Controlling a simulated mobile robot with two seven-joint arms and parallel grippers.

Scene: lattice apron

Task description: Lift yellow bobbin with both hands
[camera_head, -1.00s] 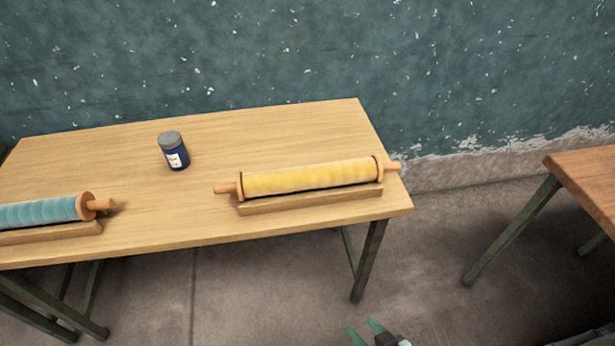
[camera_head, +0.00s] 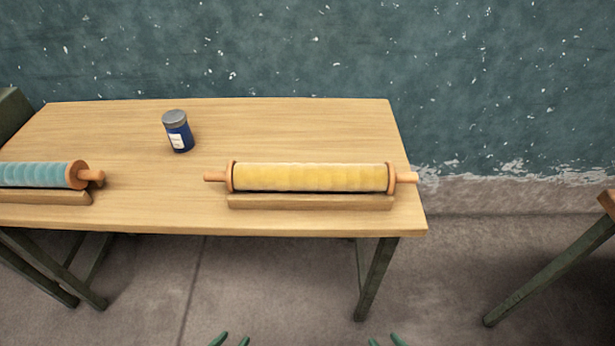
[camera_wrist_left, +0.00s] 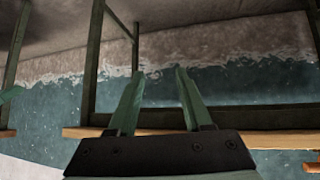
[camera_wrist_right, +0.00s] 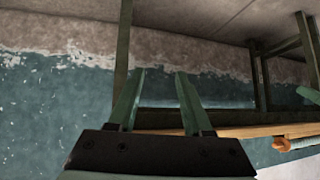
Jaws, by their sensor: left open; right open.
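The yellow bobbin (camera_head: 310,177) lies level on a wooden cradle (camera_head: 310,202) near the table's front right. Its orange end handles stick out to both sides. My left gripper (camera_head: 230,341) and my right gripper (camera_head: 387,341) show only as green fingertips at the bottom edge, well short of the table and apart from the bobbin. In the left wrist view my left gripper (camera_wrist_left: 161,75) is open and empty. In the right wrist view my right gripper (camera_wrist_right: 160,74) is open and empty.
A blue bobbin (camera_head: 35,175) lies on its own cradle at the table's left. A blue jar (camera_head: 178,132) with a grey lid stands behind, between the bobbins. The wooden table (camera_head: 300,130) backs onto a teal wall. Another table (camera_head: 607,203) stands at far right.

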